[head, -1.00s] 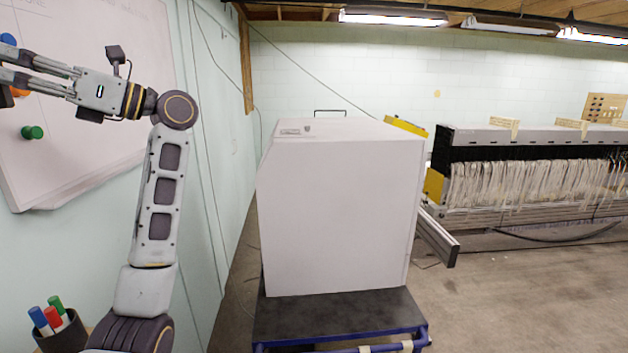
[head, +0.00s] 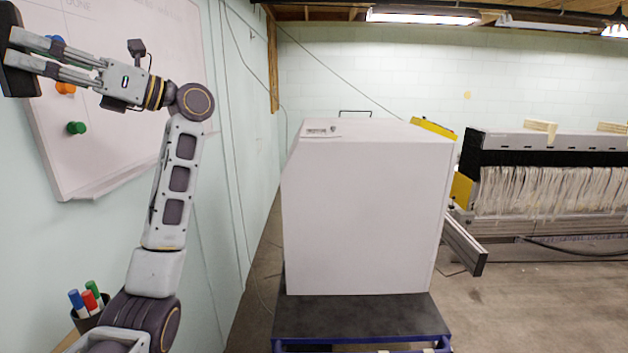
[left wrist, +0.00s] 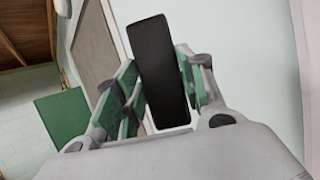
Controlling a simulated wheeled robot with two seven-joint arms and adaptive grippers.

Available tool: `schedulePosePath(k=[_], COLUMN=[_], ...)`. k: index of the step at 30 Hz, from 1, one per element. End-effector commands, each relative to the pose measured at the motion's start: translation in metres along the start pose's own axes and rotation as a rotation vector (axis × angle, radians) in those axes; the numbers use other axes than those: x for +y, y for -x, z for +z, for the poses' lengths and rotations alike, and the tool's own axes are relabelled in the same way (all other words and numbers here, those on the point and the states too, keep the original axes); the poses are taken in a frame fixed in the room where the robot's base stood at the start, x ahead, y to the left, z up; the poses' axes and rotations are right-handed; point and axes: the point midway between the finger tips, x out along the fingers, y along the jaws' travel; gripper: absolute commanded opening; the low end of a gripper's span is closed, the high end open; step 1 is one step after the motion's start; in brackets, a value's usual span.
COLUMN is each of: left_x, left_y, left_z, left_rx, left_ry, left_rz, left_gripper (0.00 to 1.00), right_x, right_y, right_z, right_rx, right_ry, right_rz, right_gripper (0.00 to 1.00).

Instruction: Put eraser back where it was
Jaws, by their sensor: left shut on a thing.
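The eraser (head: 17,62) is a dark, long block at the far left of the head view. My left gripper (head: 22,57) is shut on it and holds it up in the air in front of the whiteboard. In the left wrist view the eraser (left wrist: 157,75) stands lengthwise between the two fingers of the gripper (left wrist: 160,95). Whether it touches the board cannot be told. The whiteboard (head: 125,110) hangs on the left wall and carries faint writing. My right gripper is not in view.
Orange (head: 65,88) and green (head: 76,128) magnets sit on the board. A cup (head: 85,322) of colored markers stands at lower left. A large white box (head: 365,215) rests on a dark cart (head: 360,315) in the middle. A loom (head: 540,190) is at right, with open floor before it.

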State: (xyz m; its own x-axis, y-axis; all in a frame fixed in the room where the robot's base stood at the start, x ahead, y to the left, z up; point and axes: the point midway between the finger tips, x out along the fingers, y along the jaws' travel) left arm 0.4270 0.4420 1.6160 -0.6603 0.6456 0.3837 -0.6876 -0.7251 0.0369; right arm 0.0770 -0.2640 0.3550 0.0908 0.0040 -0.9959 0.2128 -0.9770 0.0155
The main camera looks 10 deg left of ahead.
Motion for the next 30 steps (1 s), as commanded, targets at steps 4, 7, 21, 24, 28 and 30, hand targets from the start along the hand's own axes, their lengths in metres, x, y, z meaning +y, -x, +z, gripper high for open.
schedulePosePath(k=[4, 7, 21, 24, 28, 30], left_x=[-0.004, -0.008, -0.032, -0.036, -0.040, -0.041], left_y=[0.013, 0.025, 0.108, 0.123, 0.142, 0.151], left_z=[-0.004, -0.008, -0.046, -0.056, -0.067, -0.073], left_rx=[-0.002, -0.004, -0.018, -0.020, -0.023, -0.025], left_ry=[0.018, 0.034, 0.176, 0.206, 0.241, 0.260], left_rz=[-0.046, -0.088, -0.431, -0.502, -0.590, -0.633], left_gripper=[0.21, 0.21, 0.21, 0.21, 0.21, 0.21], right_x=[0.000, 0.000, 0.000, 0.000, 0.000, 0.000], right_y=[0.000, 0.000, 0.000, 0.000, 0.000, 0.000], right_z=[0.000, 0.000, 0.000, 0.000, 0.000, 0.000], right_rx=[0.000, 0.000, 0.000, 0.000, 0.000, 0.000], right_ry=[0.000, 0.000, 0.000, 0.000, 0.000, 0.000], right_rz=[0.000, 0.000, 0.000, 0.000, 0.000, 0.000], right_gripper=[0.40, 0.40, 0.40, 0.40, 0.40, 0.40])
